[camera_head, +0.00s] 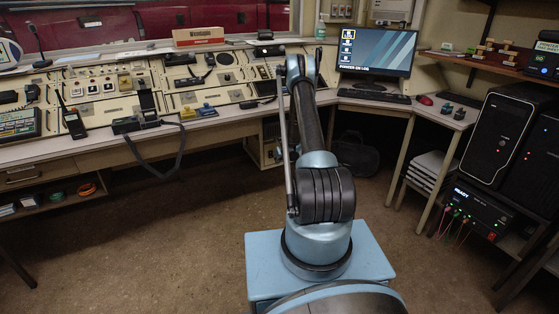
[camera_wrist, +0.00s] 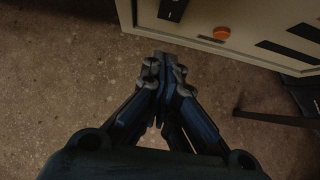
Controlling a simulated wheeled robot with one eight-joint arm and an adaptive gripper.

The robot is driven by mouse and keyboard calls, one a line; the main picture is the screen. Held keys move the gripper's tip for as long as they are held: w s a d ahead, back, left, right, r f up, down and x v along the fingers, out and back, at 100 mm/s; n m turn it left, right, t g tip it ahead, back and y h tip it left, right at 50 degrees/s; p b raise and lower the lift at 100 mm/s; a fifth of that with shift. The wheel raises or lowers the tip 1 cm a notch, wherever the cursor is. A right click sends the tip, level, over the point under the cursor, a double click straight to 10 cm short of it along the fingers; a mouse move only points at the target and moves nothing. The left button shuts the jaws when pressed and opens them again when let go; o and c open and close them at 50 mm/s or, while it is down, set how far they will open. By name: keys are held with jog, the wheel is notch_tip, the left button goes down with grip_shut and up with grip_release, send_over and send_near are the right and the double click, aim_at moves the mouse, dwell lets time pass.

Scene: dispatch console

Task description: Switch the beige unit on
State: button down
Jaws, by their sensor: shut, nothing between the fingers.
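A beige unit (camera_wrist: 262,18) fills the top right of the wrist view, with black slots and an orange-red round button (camera_wrist: 221,33) on its face. My gripper (camera_wrist: 163,62) is shut and empty, its fingertips just below the unit's lower edge in that picture and left of the button. I cannot tell whether the fingertips touch the unit. In the head view a beige cabinet (camera_head: 263,153) shows under the desk, partly behind my arm; it is probably the same unit. My gripper is hidden behind my arm there.
A beige console desk (camera_head: 200,122) with switch panels, handsets and a monitor (camera_head: 376,52) runs along the back. A black bag (camera_head: 356,155) lies under it. A black computer tower (camera_head: 497,138) stands at right. Brown floor (camera_head: 150,240) is clear in front.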

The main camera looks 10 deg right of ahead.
aim_at(271, 155)
jog(key=shift+w+a+f, duration=0.25)
jog(key=shift+w+f, duration=0.1)
jog(key=shift+w, duration=0.5)
jog(key=shift+w+a+f, duration=0.3)
jog(key=shift+w+f, duration=0.05)
jog(key=shift+w, duration=0.45)
jog(key=shift+w+a+f, duration=0.25)
jog(key=shift+w+f, duration=0.1)
jog(key=shift+w, duration=0.5)
jog(key=shift+w+a+f, duration=0.15)
jog(key=shift+w+f, duration=0.05)
jog(key=shift+w, duration=0.1)
jog(key=shift+r, duration=0.15)
